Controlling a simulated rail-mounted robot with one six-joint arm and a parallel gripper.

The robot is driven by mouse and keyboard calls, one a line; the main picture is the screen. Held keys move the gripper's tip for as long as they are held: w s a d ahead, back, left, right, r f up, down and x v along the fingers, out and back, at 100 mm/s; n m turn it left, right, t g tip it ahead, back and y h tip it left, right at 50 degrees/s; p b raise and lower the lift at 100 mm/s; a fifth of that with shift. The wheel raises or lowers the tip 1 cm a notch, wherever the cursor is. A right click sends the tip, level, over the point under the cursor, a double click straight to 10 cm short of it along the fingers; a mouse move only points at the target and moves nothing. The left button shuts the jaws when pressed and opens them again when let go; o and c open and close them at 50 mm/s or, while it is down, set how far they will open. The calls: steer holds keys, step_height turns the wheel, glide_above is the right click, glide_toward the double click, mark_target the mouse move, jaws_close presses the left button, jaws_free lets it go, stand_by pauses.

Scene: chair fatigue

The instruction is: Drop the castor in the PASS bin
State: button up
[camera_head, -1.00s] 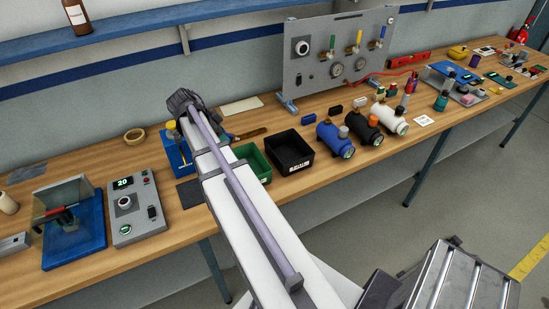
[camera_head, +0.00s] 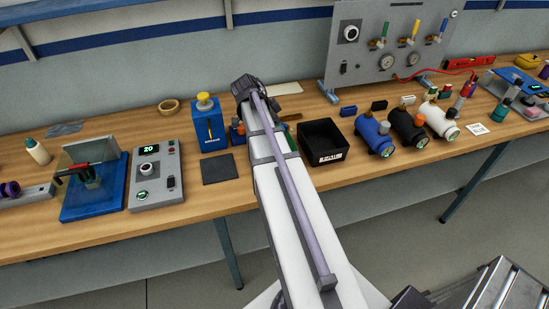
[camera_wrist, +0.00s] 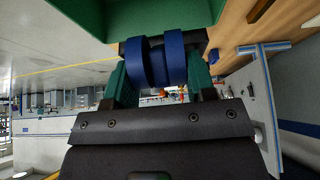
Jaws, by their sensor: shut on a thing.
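My gripper (camera_wrist: 158,84) is shut on a blue twin-wheel castor (camera_wrist: 153,60), held between its green fingers in the wrist view. A green bin (camera_wrist: 75,18) fills the top of the wrist view, close to the castor. I cannot tell from this whether the castor is above or inside it. In the head view my arm covers most of the green bin (camera_head: 297,137) and hides the fingers and castor. A black bin (camera_head: 323,163) stands just right of the green one. No PASS wording is readable on either.
Blue, black and white cylinders (camera_head: 373,133) stand right of the black bin. A blue box with a yellow knob (camera_head: 209,127), a dark mat (camera_head: 220,169) and a grey control box (camera_head: 157,174) are left of my arm. A gauge panel (camera_head: 390,45) stands behind.

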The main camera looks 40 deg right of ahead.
steer(key=shift+r, duration=0.1)
steer(key=o, duration=1)
steer(key=p+v, duration=0.9)
steer(key=v, duration=0.1)
steer(key=shift+w+a+r, duration=0.1)
steer(key=shift+a+r, duration=0.15)
steer(key=shift+r, duration=0.05)
